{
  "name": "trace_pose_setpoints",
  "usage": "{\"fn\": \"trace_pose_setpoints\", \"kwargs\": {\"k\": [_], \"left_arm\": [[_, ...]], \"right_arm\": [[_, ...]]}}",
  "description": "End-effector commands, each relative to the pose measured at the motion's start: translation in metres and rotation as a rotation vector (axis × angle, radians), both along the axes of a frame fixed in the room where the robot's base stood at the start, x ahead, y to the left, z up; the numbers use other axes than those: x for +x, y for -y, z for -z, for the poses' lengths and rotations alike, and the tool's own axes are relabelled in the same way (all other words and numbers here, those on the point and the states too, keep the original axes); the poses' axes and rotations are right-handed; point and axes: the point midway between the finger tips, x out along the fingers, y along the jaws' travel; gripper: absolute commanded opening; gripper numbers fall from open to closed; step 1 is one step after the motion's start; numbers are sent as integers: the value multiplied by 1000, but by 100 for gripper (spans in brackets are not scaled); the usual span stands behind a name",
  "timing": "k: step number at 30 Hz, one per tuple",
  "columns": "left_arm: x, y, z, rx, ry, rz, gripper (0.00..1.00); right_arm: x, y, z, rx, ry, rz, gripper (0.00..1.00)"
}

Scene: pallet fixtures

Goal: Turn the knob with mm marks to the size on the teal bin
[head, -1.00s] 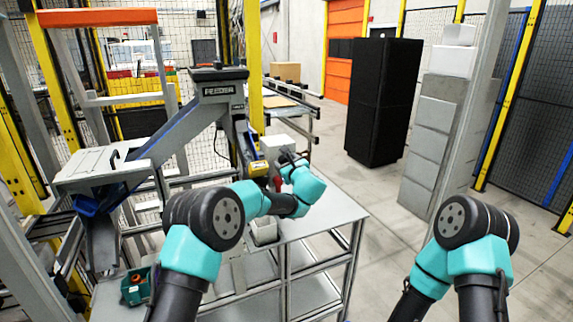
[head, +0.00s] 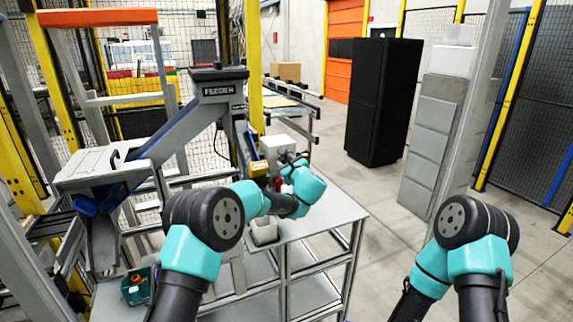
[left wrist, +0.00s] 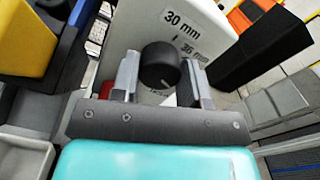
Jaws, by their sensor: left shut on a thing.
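In the left wrist view, a round black knob (left wrist: 160,64) stands out from a white box (left wrist: 150,22). The marks "30 mm" and "36 mm" show on the box face beside the knob; the other marks are hidden. My left gripper (left wrist: 160,80) is shut on the knob, one finger on each side. In the head view, the white box (head: 279,147) is partly behind my left gripper (head: 290,159). The teal bin (head: 137,287) is at the lower left with an orange-brown thing inside; no readable size shows on it. My right gripper is out of view.
A yellow part (head: 258,168) is left of my left gripper. The grey feeder frame (head: 220,90) with its chute stands behind at left. A pale tray (head: 264,232) sits on the grey table (head: 320,210), whose right part is clear.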

Motion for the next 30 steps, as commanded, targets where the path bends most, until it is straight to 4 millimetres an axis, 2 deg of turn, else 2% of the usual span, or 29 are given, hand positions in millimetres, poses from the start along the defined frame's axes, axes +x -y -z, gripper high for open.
{"fn": "trace_pose_setpoints", "kwargs": {"k": [30], "left_arm": [[0, 0, 1, -763, 335, 0, 17]], "right_arm": [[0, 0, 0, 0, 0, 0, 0]]}}
